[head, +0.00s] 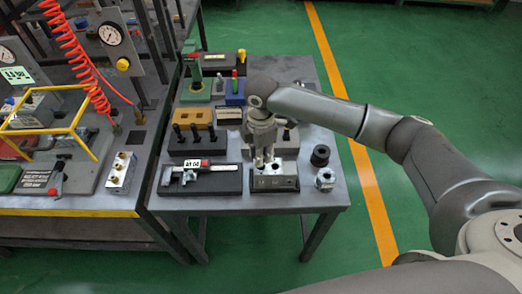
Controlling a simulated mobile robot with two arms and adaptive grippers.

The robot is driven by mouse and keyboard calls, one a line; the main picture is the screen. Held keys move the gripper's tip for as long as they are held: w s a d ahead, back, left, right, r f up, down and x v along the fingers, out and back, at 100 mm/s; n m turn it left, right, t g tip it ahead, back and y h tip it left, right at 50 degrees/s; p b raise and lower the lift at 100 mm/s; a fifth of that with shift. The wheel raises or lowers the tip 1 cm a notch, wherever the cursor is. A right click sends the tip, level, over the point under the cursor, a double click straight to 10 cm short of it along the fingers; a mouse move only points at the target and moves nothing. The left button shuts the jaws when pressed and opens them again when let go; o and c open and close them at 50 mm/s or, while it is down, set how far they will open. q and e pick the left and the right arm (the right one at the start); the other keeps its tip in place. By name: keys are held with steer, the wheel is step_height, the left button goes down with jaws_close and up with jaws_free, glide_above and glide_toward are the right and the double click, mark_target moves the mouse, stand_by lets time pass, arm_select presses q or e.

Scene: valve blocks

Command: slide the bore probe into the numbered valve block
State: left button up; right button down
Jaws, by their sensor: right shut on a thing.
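The valve block (285,169) is a silvery block on a dark base near the table's front edge, with a pale plate on its front; the number is too small to read. A dark bore shows in its top. My right gripper (264,157) points down right over the left part of the block. It is shut on a thin thing that I take to be the bore probe, mostly hidden between the fingers. I cannot tell whether its tip is in the bore or only above it. My left gripper is not in view.
A caliper on a dark tray (226,183) lies just left of the block. A black ring (320,155) and a metal nut-like piece (325,179) stand to its right. A dark rack (197,147) with black-handled pins is behind left. A gauge bench (80,204) adjoins on the left.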

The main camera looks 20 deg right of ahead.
steer(key=shift+f, duration=0.15)
steer(key=c, duration=1.3)
jaws_free()
step_height(320, 180, up, 13)
steer(key=b, duration=0.3)
